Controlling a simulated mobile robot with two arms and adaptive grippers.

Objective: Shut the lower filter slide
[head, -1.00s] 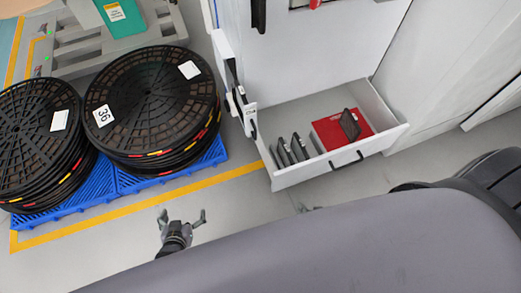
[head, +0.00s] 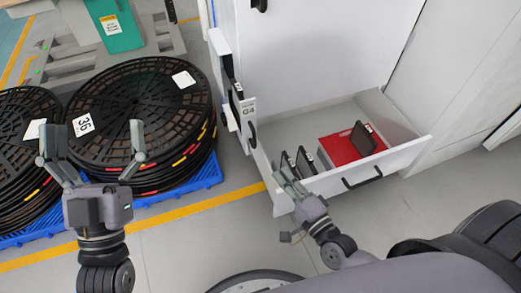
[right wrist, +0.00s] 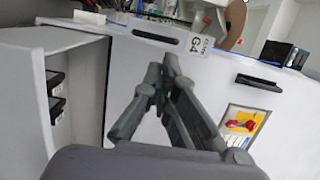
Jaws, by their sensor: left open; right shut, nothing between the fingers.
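The white drawer (head: 395,160), the lowest pulled-out part of the white cabinet, stands open with a black handle (head: 362,176) on its front. A narrow white panel with a G4 filter label (head: 248,106) stands at its left; the label also shows in the right wrist view (right wrist: 200,43). I cannot tell which one the task calls the lower filter slide. My right gripper (head: 281,168) is shut and empty at the drawer's left front corner; contact is unclear. Its closed fingers fill the middle of the right wrist view (right wrist: 163,75). My left gripper (head: 92,140) is open and empty, in front of the reels.
Inside the drawer are a red box (head: 340,150) with a dark piece on it and several dark upright pieces (head: 304,160). Stacked black reels (head: 140,105) stand on a blue pallet (head: 203,175) at the left. Grey floor (head: 180,250) is clear in front.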

